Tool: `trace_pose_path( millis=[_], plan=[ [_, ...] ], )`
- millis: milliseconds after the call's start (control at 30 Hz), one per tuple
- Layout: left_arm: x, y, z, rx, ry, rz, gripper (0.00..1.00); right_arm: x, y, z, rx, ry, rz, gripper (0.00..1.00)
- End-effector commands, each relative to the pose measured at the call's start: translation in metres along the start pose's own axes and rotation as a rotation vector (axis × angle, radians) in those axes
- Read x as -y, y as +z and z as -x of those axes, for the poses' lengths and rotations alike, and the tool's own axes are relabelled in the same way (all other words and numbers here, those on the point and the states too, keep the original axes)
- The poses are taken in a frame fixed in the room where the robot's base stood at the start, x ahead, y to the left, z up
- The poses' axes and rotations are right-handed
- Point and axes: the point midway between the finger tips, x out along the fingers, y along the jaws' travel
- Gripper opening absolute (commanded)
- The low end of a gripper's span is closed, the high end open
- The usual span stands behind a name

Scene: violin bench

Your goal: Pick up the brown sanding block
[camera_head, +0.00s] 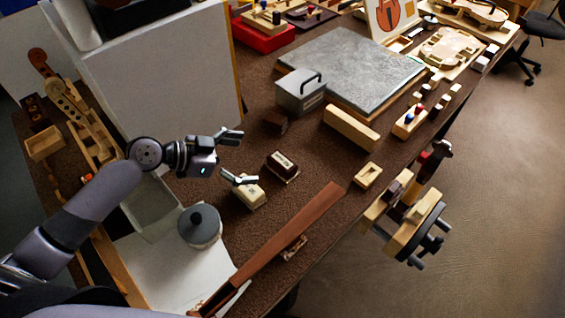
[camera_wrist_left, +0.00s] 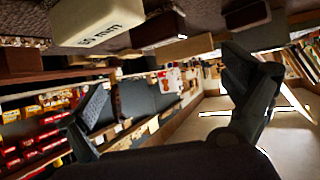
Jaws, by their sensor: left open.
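A dark brown block (camera_head: 282,162) with a small pale label and a light underside lies on the brown bench top, and it looks like the brown sanding block. It also shows in the left wrist view (camera_wrist_left: 157,29), near the top. My left gripper (camera_head: 235,157) is open and empty, its two fingers spread apart, just left of the brown block and not around it. In the left wrist view, my gripper (camera_wrist_left: 170,98) also shows wide open with nothing between its fingers. My right gripper is not in view.
A cream block (camera_head: 249,196) sits close to the lower finger. A smaller dark brown block (camera_head: 275,122) lies behind. A grey lidded pot (camera_head: 199,226), a long brown strip (camera_head: 285,238), a grey metal box (camera_head: 300,91) and a wooden bar (camera_head: 351,127) surround the area.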

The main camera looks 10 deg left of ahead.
Motion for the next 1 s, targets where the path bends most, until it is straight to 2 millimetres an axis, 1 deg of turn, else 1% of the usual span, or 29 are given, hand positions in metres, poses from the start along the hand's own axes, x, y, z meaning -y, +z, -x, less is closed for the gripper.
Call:
trace_pose_path(
  millis=[33,100,233,300,467,700,800,1000],
  plan=[
    [0.0,-0.004,-0.011,-0.004,0.002,0.001,0.98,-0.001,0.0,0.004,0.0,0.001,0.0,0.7],
    [0.0,-0.003,-0.026,-0.004,0.002,0.003,0.98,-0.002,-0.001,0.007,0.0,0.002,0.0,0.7],
    [0.0,-0.002,-0.047,-0.002,0.001,0.001,0.98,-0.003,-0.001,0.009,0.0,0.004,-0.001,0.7],
    [0.0,-0.001,-0.053,-0.001,0.001,0.001,0.98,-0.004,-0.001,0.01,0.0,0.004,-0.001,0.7],
    [0.0,-0.001,-0.063,0.0,0.001,0.001,0.98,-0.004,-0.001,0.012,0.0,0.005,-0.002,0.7],
    [0.0,0.001,-0.098,-0.002,0.001,0.001,0.98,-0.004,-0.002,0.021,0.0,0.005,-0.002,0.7],
    [0.0,0.002,-0.107,0.0,0.002,0.001,0.98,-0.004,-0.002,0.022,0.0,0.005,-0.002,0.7],
    [0.0,0.003,-0.111,0.001,0.001,-0.001,0.98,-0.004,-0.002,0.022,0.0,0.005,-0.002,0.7]
  ],
)
